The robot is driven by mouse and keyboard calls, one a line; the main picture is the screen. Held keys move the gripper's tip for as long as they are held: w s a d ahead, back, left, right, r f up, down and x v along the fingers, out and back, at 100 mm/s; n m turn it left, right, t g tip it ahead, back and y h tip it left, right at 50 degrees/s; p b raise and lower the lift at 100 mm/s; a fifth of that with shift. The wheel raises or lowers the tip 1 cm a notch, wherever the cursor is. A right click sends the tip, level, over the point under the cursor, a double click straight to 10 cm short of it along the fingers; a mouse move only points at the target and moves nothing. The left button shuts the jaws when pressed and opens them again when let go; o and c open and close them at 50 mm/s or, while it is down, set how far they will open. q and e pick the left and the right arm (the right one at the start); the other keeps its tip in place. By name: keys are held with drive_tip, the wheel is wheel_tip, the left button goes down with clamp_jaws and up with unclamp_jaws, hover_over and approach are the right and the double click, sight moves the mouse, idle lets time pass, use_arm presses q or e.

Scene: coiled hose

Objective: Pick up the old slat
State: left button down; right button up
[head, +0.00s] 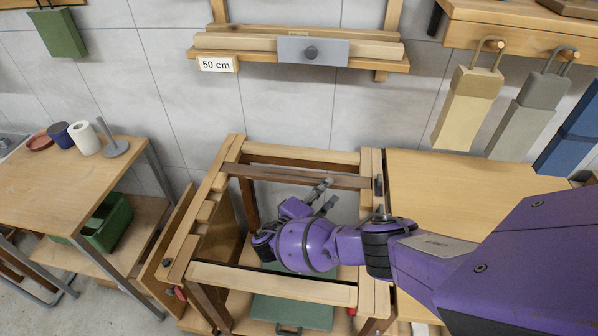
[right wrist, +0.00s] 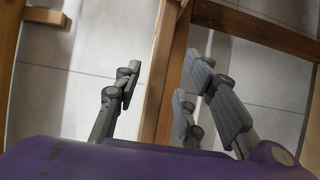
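The old slat (head: 285,176) looks like the dark brown bar across the back of the wooden frame (head: 270,274), just in front of the pale back rail. My right gripper (head: 327,195) is at this bar, right of its middle, with one fingertip overlapping it in the head view. In the right wrist view, the open fingers of my right gripper (right wrist: 168,92) stand on both sides of a bar (right wrist: 179,70) with a pale and a dark strip. Gaps show between fingers and wood. I cannot tell how deep the fingers reach. My left gripper is not in view.
A wall shelf (head: 380,64) with pale slats, a grey block and a "50 cm" label is above. A wooden table (head: 460,180) adjoins the frame on the right. A side table (head: 60,190) with small items is left. A green case (head: 292,312) lies below the frame.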

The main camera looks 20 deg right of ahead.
sight(340, 177)
drive_tip(key=shift+s+d+r, duration=0.15)
drive_tip(key=shift+s+d, duration=0.1)
drive_tip(key=shift+d, duration=0.1)
drive_tip(key=shift+w+d, duration=0.9)
drive_tip(key=shift+d, duration=0.05)
drive_tip(key=x, duration=0.4)
drive_tip(key=shift+d, duration=0.2)
drive_tip(key=shift+w+d, duration=0.2)
drive_tip(key=shift+d, duration=0.1)
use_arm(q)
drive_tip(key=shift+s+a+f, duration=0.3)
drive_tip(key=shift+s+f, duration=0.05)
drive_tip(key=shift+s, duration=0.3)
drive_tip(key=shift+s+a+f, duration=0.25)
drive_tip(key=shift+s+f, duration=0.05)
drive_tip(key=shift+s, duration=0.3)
use_arm(e)
clamp_jaws()
